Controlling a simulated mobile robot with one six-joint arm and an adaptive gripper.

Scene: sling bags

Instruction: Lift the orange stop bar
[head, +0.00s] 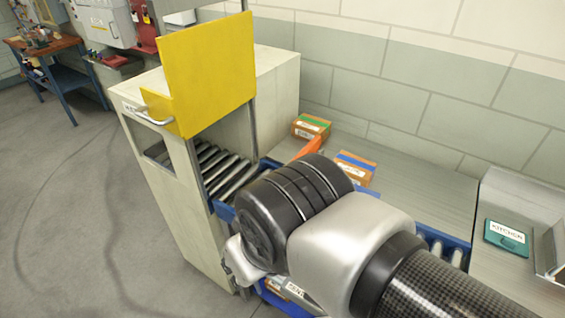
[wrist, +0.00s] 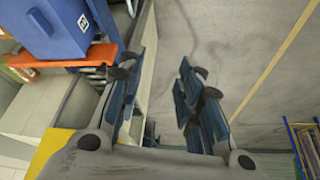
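The orange stop bar (head: 312,146) shows in the head view only as a short slanted piece beside the roller conveyor; my arm hides the rest. In the wrist view an orange bar (wrist: 103,54) lies at the upper left, in front of a blue bin and outside the space between my fingers. My gripper (wrist: 165,62) is open and empty, its two blue-padded fingers spread apart with floor behind them. The left finger is the one nearer the bar, and a gap shows between my fingers and the bar. In the head view my arm hides the gripper.
A yellow panel (head: 210,75) with a handle stands over the rollers (head: 222,170) at a pale cabinet (head: 270,88). The blue bin (wrist: 60,28) is close by. Open floor (head: 60,200) lies left.

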